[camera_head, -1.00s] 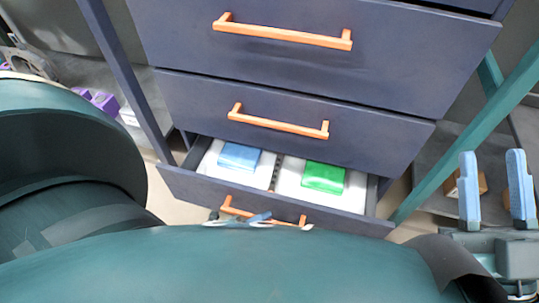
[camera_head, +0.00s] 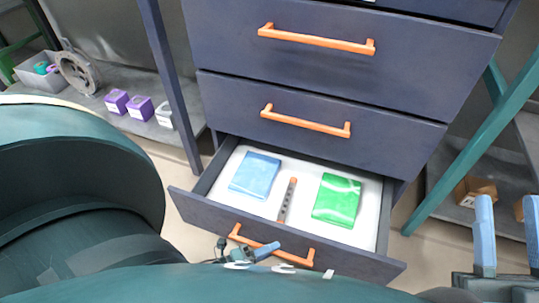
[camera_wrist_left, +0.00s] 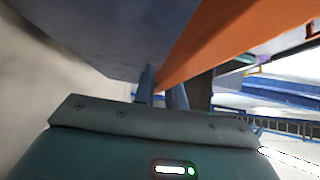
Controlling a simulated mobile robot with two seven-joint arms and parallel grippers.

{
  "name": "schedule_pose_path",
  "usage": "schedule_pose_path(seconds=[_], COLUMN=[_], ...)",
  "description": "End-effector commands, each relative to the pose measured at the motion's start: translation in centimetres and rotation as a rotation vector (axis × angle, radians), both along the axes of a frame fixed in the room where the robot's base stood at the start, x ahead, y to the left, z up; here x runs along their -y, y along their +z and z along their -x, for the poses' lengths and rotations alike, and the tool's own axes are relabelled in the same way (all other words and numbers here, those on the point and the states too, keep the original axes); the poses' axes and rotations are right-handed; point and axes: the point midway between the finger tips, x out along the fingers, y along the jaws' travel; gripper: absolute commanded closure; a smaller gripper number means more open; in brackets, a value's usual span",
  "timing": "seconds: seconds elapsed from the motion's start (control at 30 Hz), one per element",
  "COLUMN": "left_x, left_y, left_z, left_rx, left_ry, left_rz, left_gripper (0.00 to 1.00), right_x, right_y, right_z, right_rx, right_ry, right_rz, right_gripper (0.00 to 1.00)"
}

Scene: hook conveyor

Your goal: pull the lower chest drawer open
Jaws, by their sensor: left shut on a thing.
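The lower chest drawer (camera_head: 355,257) is pulled out from the dark blue chest, with its white interior showing. Its orange handle (camera_head: 298,259) runs across the front. My left gripper (camera_head: 262,250) is shut on this handle, partly hidden behind my own arm. In the left wrist view my left gripper's blue fingers (camera_wrist_left: 164,88) close around the orange handle (camera_wrist_left: 225,35). My right gripper (camera_head: 508,240) is open and empty at the right edge, away from the chest.
The drawer holds a blue packet (camera_head: 256,175), a green packet (camera_head: 337,199) and a narrow dark strip with orange ends (camera_head: 287,200). Two closed drawers are above. Shelves with purple boxes (camera_head: 139,107) stand left. A brown box (camera_head: 474,191) sits on a right shelf.

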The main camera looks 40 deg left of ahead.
Motion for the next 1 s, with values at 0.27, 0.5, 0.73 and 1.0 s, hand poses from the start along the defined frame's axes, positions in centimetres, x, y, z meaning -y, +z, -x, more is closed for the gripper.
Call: schedule_pose_path(seconds=[0.27,0.5,0.73,1.0], left_x=[-0.25,-0.13,-0.05,-0.5], left_y=[-0.05,-0.03,-0.01,-0.06], left_z=[0.03,0.01,-0.01,-0.39], left_rx=[-0.002,-0.001,0.0,0.0], left_ry=[0.003,0.001,0.001,-0.001], left_rz=[-0.003,-0.002,-0.001,-0.002], left_gripper=[1.0,0.68,0.65,0.65], right_x=[0.03,0.03,0.04,0.05], right_y=[0.16,0.15,0.07,-0.19], right_z=[-0.05,-0.05,-0.05,0.0], right_rx=[0.006,0.005,0.002,0.002], right_ry=[0.0,-0.001,-0.002,-0.002], right_rz=[0.0,0.0,0.001,0.001], right_gripper=[0.64,0.64,0.64,0.64])
